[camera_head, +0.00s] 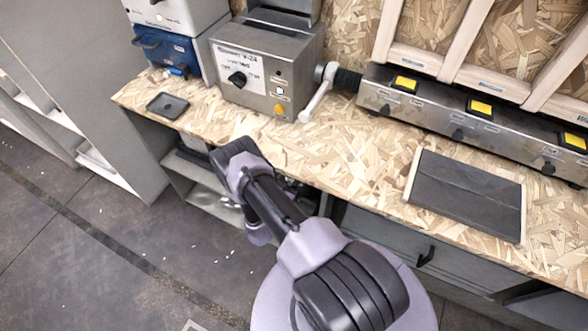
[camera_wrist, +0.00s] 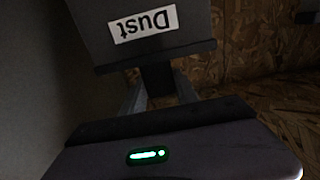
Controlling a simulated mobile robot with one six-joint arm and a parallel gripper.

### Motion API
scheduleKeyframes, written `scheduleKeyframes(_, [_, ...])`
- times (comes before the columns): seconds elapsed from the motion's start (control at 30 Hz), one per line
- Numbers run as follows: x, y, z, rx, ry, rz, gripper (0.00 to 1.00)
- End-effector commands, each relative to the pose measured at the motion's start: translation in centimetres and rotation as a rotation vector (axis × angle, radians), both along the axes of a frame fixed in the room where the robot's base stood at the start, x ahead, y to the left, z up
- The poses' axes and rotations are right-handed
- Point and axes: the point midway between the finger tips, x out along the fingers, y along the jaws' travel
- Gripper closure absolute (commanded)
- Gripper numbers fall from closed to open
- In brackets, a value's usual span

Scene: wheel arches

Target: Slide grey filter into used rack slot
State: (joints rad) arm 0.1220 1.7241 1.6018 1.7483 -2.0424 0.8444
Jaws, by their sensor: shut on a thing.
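In the wrist view, a flat grey panel (camera_wrist: 90,28) with a white "Dust" label, upside down, fills the top middle; I take it to be the grey filter. A dark bar runs along its near edge, with a dark tab below it. My gripper (camera_wrist: 158,90) is shut on this tab, one finger on each side. The panel's far end is out of frame. In the head view, my arm reaches to the bench's front edge, and its wrist hides the jaws and filter. An under-bench shelf (camera_head: 215,180) shows beside the wrist; I cannot tell whether it is the used rack.
The chipboard bench (camera_head: 345,145) carries a steel box with a lever (camera_head: 265,72), a small black tray (camera_head: 167,105) and a dark flat pad (camera_head: 467,193). Wood-framed panels stand in a steel base at right. A grey wall (camera_wrist: 35,80) is close at left in the wrist view.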

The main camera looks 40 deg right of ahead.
Motion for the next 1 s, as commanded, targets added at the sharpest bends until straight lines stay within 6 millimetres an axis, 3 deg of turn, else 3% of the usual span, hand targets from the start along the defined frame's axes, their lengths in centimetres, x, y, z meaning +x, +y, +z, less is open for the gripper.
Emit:
scheduleKeyframes(0.33, [0.0, 0.0, -0.4, 0.0, 0.0, 0.0, 0.93])
scheduleKeyframes(0.37, [0.0, 0.0, -0.3, 0.0, 0.0, 0.0, 0.6])
scheduleKeyframes(0.47, [0.0, 0.0, -0.3, 0.0, 0.0, 0.0, 0.41])
scheduleKeyframes(0.5, [0.0, 0.0, -0.4, 0.0, 0.0, 0.0, 0.39])
scheduleKeyframes(0.83, [-0.1, 0.6, -0.3, 0.001, 0.0, 0.003, 0.39])
scheduleKeyframes(1.0, [-1.5, 4.2, 0.1, 0.001, 0.002, 0.008, 0.39])
